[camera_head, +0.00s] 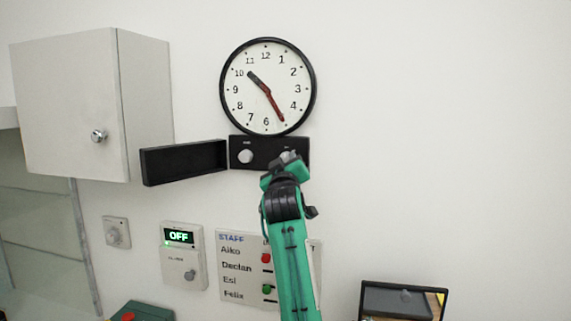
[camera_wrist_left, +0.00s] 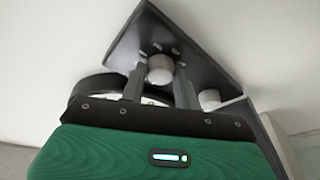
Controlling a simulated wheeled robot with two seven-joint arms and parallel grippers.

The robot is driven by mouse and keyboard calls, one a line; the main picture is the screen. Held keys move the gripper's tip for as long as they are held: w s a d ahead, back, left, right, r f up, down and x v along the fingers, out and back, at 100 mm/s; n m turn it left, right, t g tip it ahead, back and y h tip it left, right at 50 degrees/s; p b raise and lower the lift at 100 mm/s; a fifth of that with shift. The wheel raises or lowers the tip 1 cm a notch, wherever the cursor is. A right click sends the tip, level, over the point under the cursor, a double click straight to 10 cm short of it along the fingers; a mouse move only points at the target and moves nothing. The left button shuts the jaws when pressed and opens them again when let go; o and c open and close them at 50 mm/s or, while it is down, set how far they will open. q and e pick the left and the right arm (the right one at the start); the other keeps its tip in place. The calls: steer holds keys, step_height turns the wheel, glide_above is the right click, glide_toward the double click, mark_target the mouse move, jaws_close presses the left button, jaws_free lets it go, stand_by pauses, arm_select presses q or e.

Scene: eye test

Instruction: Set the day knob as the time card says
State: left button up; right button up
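A black panel (camera_head: 236,162) sits on the wall under a round clock (camera_head: 243,110). It carries two pale round knobs, a left one (camera_head: 245,156) and a right one (camera_head: 290,156); their labels are too small to read. My left gripper (camera_head: 281,168) is at the right knob and partly covers it. In the left wrist view its two fingers (camera_wrist_left: 160,75) stand apart on either side of that knob (camera_wrist_left: 160,68); whether they touch it is unclear. The other knob (camera_wrist_left: 209,98) shows to the right. I cannot make out a readable time card. My right gripper is not in view.
A black flap (camera_head: 185,162) stands out left of the panel. A white cabinet (camera_head: 65,105) is at upper left. Below are a device reading OFF (camera_head: 183,265) and a STAFF board (camera_head: 235,292), partly hidden by my arm. The wall at right is clear above a dark-framed item (camera_head: 364,300).

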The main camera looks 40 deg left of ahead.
arm_select(q)
steer(key=o, duration=0.4)
steer(key=shift+c, duration=0.2)
steer(key=shift+s, duration=0.1)
steer(key=b+v, duration=0.6)
steer(key=v, duration=0.7)
steer(key=shift+s+d, duration=0.25)
steer(key=shift+f, duration=0.15)
